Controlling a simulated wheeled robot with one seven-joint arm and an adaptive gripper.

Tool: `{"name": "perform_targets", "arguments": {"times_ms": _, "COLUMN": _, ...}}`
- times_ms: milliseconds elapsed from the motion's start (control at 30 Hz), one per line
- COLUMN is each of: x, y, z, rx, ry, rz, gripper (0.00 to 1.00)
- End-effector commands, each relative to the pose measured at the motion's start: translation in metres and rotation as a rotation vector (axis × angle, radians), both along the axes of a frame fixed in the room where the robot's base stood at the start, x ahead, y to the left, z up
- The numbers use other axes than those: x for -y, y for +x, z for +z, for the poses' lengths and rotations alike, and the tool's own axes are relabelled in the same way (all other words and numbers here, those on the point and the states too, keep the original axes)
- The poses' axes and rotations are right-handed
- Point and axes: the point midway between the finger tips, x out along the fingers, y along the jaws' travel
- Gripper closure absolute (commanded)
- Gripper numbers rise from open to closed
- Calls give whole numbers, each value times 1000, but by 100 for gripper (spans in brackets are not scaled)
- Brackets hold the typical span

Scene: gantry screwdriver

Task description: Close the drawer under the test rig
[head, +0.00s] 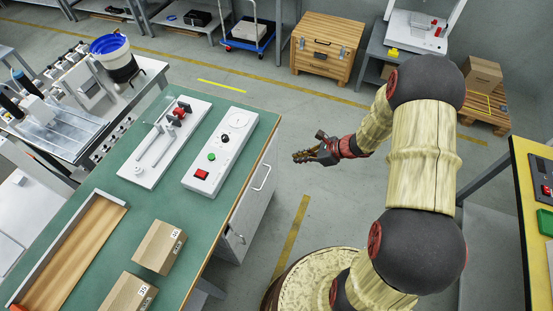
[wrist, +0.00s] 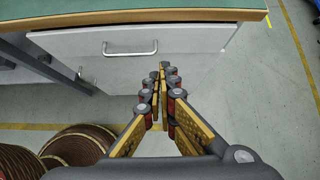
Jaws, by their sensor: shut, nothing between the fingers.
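The drawer (head: 249,200) is a light grey front with a silver bar handle (head: 262,177) under the right edge of the green bench (head: 222,228) in the head view. In the wrist view the drawer front (wrist: 190,42) and its handle (wrist: 130,48) show upright below the bench edge. How far it stands out is hard to tell. The test rig on the bench seems to be the white plate with red clamps (head: 165,140). My gripper (head: 298,156) is shut and empty. It hangs over the aisle, right of the drawer and apart from it. Its fingertips (wrist: 164,70) point toward the front, right of the handle.
A white control box (head: 222,150) and two cartons (head: 160,246) stand on the bench beside a wooden-bottomed tray (head: 75,250). A round drum-like thing (wrist: 75,148) is at lower left in the wrist view.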

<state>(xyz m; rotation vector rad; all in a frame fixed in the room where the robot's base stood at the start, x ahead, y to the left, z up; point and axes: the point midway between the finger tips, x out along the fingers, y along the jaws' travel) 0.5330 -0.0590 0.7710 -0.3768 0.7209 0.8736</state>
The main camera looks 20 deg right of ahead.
Motion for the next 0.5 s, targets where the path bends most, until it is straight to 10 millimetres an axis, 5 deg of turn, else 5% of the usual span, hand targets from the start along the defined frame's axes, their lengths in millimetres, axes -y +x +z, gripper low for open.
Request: {"name": "perform_targets", "arguments": {"times_ms": 500, "x": -43, "y": 33, "z": -57, "rx": -12, "ry": 9, "rz": -10, "gripper": 100}}
